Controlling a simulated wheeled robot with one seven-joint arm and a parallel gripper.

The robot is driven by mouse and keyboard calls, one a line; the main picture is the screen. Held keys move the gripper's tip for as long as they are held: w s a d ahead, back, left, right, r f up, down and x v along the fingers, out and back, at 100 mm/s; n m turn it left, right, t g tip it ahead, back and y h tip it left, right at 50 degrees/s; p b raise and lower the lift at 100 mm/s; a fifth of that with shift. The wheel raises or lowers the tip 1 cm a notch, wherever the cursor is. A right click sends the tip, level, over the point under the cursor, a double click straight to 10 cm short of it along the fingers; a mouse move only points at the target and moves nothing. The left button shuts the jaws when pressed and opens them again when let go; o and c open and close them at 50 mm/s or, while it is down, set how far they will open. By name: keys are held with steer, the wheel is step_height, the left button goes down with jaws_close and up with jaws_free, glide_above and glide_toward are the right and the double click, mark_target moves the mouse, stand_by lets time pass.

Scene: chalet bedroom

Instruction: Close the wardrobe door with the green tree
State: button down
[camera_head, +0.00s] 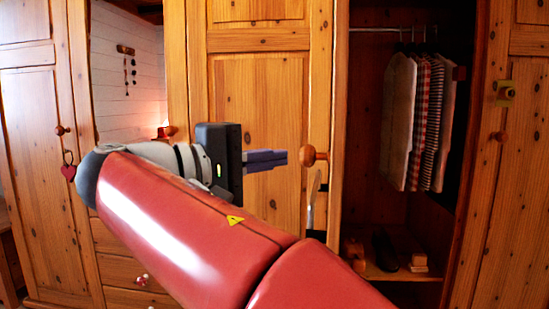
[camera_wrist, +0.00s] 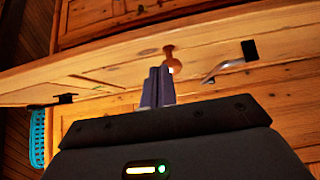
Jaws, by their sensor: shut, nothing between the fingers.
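A wooden wardrobe door (camera_head: 258,100) stands in the middle of the head view, left of an open wardrobe section (camera_head: 375,215). Its round wooden knob (camera_head: 309,155) is near its right edge. My gripper (camera_head: 287,158) is shut and empty, with its fingertips just left of the knob. In the wrist view the fingers (camera_wrist: 158,85) point at the door beside the knob (camera_wrist: 172,60); I cannot tell whether they touch. No green tree shows clearly on this door. A right-hand door (camera_head: 520,180) carries a small yellowish plaque (camera_head: 505,93) whose motif is too small to read.
Several shirts (camera_head: 415,120) hang in the open section, above dark shoes (camera_head: 385,250). A left door (camera_head: 35,160) has a red heart (camera_head: 68,171) hanging from its knob. Drawers (camera_head: 130,272) lie behind my arm. A turquoise basket (camera_wrist: 38,138) shows at the wrist view's left.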

mark_target(313, 154)
steer(key=x, duration=0.8)
steer(key=shift+d+f+b, duration=0.1)
steer(key=shift+d+b, duration=0.05)
steer(key=shift+b, duration=0.15)
